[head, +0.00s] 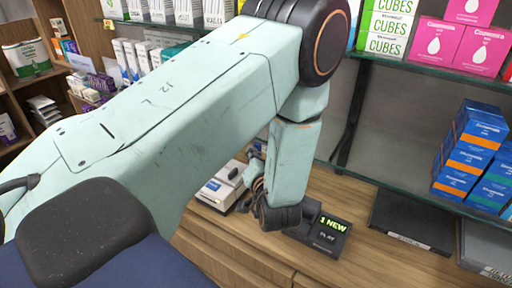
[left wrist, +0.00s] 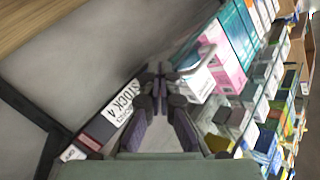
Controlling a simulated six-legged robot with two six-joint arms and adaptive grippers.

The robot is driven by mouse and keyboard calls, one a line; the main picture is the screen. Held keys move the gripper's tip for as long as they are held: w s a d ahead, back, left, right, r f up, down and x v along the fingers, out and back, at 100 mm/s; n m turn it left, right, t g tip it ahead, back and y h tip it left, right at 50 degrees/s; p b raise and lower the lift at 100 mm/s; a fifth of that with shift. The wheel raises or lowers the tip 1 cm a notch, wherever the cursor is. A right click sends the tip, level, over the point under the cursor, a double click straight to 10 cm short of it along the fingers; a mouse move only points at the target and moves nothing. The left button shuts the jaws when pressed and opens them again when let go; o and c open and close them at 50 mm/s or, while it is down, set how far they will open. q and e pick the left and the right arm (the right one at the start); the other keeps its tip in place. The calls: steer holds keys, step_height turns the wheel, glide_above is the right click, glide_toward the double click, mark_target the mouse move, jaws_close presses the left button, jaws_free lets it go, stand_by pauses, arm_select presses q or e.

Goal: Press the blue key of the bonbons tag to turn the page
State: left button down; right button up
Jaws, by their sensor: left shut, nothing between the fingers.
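My left gripper (left wrist: 160,82) shows in the left wrist view with its dark fingertips together and nothing between them. A white tag (left wrist: 120,106) reading "STOCK 4" is just left of the fingertips, tilted in the picture. Its smaller print is too blurred to read, so I cannot tell whether it is the bonbons tag. I see no clear blue key on it; part of it may be hidden by the fingers. Whether the fingertips touch it, I cannot tell. In the head view my left arm hides most of the gripper. My right gripper is not in view.
A black device (head: 324,233) showing "1 NEW" stands on the wooden counter, close to my left wrist. A white device (head: 218,190) is left of it and a flat black pad (head: 411,222) right. Blue boxes (head: 473,137) stand on a glass shelf at right.

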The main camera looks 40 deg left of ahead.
arm_select(q)
steer(key=shift+s+d, duration=0.1)
steer(key=shift+s, duration=0.5)
steer(key=shift+s, duration=0.15)
steer(key=s, duration=0.1)
steer(key=s+p, duration=0.1)
steer(key=s, duration=0.2)
steer(key=shift+s+d, duration=0.25)
steer(key=shift+s, duration=0.1)
stand_by(0.6)
